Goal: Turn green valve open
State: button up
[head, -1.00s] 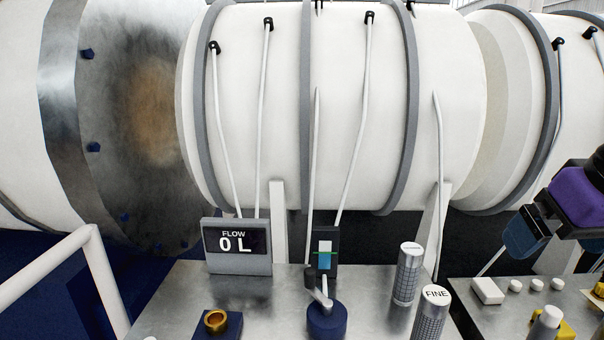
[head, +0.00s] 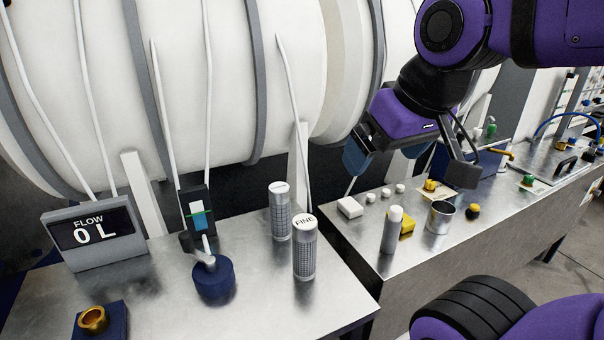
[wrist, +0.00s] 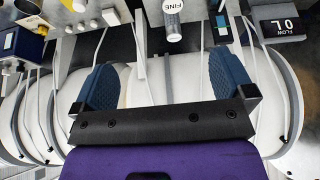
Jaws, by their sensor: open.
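Two small green-topped parts show at the right in the head view. One green knob (head: 491,130) is by a dark blue box at the back of the right bench. Another green piece (head: 528,180) sits on a pale plate nearer the front. They are too small to tell which is the valve or how it is turned. My gripper (head: 412,160) is open and empty, above the near left part of that bench and left of both green parts. In the wrist view my gripper (wrist: 162,85) has its blue-padded fingers wide apart with nothing between them.
The right bench (head: 350,237) holds a metal cup (head: 440,217), a grey cylinder (head: 392,230) and white knobs. The left bench holds a flow display (head: 95,235) reading 0 L, a blue-based lever (head: 213,280) and a FINE cylinder (head: 304,250). A large white drum (head: 240,80) stands behind.

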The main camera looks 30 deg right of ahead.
aim_at(527, 179)
jog(key=j+z, duration=0.1)
jog(key=z, duration=0.75)
jog(key=l+z, duration=0.1)
jog(key=z, duration=1.15)
jog(key=i+l, duration=0.45)
jog(key=i, duration=0.15)
jog(key=i+l, duration=0.45)
jog(key=i, duration=0.15)
jog(key=i+l, duration=0.45)
jog(key=i, duration=0.15)
jog(key=i+u, duration=0.1)
jog(key=u, duration=0.35)
jog(key=l+u, duration=0.15)
jog(key=u, duration=0.3)
jog(key=i+l+u, duration=0.15)
jog(key=u, duration=0.3)
